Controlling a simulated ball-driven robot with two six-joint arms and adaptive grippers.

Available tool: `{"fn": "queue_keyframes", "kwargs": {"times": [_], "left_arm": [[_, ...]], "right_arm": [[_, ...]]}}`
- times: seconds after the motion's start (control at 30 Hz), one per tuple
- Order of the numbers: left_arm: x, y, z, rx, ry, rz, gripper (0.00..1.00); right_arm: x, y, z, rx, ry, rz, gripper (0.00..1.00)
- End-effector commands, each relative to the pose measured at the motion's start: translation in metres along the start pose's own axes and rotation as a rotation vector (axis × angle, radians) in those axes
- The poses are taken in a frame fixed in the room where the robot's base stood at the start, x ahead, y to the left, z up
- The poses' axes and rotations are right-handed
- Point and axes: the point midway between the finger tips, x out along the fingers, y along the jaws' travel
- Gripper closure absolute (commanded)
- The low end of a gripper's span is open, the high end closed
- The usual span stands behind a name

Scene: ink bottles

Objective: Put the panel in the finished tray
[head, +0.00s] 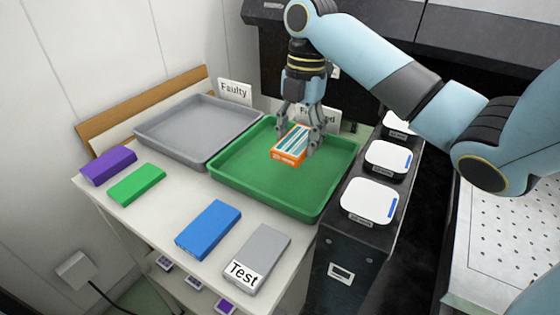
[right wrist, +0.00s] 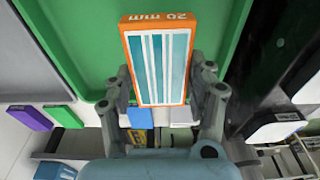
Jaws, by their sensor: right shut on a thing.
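The panel (head: 290,146) is an orange block with a face of white and teal stripes. It is in my right gripper (head: 300,130), above the green tray (head: 235,172). A sign behind the green tray is mostly hidden by the gripper; only its end letters show, and this looks like the finished tray. In the right wrist view the panel (right wrist: 158,60) reads "20 mm" on its edge, and the fingers (right wrist: 165,95) close on its near end from both sides. I cannot tell whether the panel touches the tray floor. My left gripper is not in view.
A grey tray (head: 160,133) with a "Faulty" sign (head: 234,91) stands left of the green tray. Purple (head: 108,165), green (head: 137,184), blue (head: 208,229) and grey "Test" (head: 262,255) blocks lie along the table front. White devices (head: 369,201) stand on a black cabinet at right.

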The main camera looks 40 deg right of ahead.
Motion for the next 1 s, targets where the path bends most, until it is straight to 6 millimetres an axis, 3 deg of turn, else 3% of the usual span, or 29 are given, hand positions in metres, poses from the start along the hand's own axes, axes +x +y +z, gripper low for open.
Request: {"fn": "queue_keyframes", "kwargs": {"times": [0.2,0.37,0.6,0.97,1.0], "left_arm": [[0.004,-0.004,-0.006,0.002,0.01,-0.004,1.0],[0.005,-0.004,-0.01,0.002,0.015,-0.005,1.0],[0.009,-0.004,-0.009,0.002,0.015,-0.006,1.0],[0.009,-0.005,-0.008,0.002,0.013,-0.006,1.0],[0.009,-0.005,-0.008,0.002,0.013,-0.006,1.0]], "right_arm": [[0.023,0.027,-0.017,0.002,0.0,0.0,0.82],[0.031,0.03,-0.018,0.001,-0.001,-0.003,0.82],[0.064,0.03,-0.014,0.001,-0.001,-0.003,0.82],[0.068,0.03,-0.013,0.001,-0.002,-0.001,0.82],[0.067,0.03,-0.013,0.001,-0.003,-0.001,0.4]]}}
